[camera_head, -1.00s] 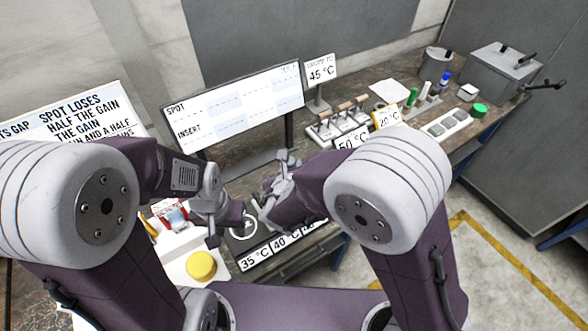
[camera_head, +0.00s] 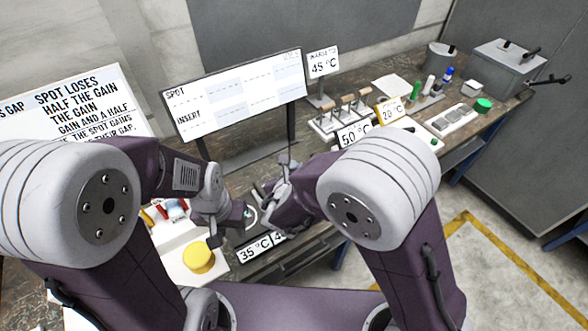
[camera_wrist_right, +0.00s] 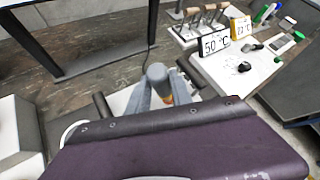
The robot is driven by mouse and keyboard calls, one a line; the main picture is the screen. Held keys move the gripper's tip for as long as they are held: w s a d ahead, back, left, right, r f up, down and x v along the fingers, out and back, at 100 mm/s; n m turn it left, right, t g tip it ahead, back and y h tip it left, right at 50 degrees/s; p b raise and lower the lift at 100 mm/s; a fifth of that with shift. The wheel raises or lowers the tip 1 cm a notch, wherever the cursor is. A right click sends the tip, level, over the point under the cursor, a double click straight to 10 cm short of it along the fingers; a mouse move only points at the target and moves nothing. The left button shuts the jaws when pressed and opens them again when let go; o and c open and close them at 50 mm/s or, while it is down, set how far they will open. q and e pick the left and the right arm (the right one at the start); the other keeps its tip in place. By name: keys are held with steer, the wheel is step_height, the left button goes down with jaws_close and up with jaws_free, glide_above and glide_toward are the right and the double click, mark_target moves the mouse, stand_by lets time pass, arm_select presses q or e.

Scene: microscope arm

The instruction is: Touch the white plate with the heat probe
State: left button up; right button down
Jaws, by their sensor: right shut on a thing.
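My right gripper (camera_wrist_right: 160,95) is shut on a grey rod-like tool with a rounded top (camera_wrist_right: 157,74) and a bit of orange lower down, seen in the right wrist view. It may be the heat probe; its tip is hidden by my wrist. In the head view my right gripper (camera_head: 276,190) is beside my left gripper (camera_head: 240,216), above the front of the bench. The left gripper's fingers are too small and dark to judge.
A display screen (camera_head: 235,92) stands behind the grippers. A white board with a yellow button (camera_head: 199,258) is at front left. A rack of wooden-handled tools (camera_head: 345,112) and a 50 °C card (camera_head: 353,135) stand to the right.

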steer(key=shift+w, duration=0.2)
steer(key=shift+s, duration=0.1)
steer(key=shift+f, duration=0.2)
stand_by(0.3)
steer(key=shift+f+b, duration=0.45)
steer(key=shift+b, duration=0.3)
stand_by(1.2)
steer(key=shift+r, duration=0.1)
step_height(320, 180, up, 7)
steer(key=p, duration=0.6)
stand_by(0.4)
